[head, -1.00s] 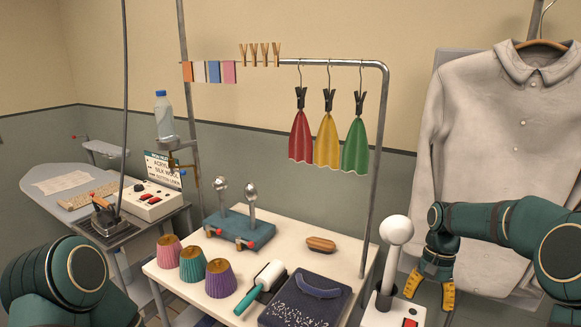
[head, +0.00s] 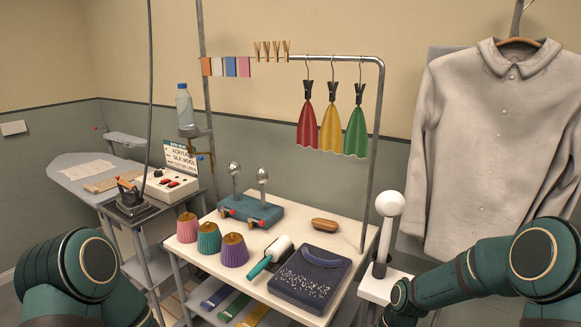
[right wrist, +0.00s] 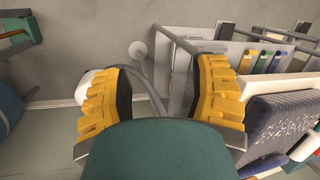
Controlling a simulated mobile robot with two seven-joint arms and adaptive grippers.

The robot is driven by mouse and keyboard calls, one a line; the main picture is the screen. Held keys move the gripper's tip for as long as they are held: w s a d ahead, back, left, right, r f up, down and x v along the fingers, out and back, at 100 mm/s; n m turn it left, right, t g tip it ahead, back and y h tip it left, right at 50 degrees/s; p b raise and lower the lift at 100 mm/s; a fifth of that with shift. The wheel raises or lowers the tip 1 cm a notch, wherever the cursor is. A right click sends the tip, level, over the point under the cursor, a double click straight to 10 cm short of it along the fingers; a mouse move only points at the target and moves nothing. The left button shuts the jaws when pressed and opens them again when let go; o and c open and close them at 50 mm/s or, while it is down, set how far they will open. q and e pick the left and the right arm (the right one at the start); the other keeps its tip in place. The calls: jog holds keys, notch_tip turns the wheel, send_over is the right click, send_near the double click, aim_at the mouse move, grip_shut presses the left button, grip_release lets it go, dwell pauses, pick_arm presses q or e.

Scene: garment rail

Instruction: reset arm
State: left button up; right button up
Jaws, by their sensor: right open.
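The task names no object, only my arm. My right arm (head: 465,285) comes in from the right in the head view, bent low in front of the grey shirt (head: 490,140), with its gripper out of sight at the bottom. In the right wrist view my right gripper (right wrist: 160,95) shows two yellow ribbed fingers spread wide, with nothing held between them. My left arm (head: 85,265) shows only as a green link at the lower left of the head view, and its gripper is out of frame.
A white table (head: 325,230) holds three thimble-like cones, a lint roller (head: 270,255), a dark speckled pad (head: 310,278) and a brush (head: 325,225). A white-headed steamer (head: 389,204) stands close to my right arm. Three coloured cloths hang from the rail (head: 340,60).

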jog(key=s+a+f+n+t, duration=0.1)
jog(key=s+a+f, duration=0.3)
jog(key=s, duration=0.3)
jog(key=s+a+f+t, duration=0.1)
jog(key=s+a+f, duration=0.4)
jog(key=s, duration=0.3)
jog(key=shift+a+n+y, duration=0.4)
jog(key=shift+a, duration=0.25)
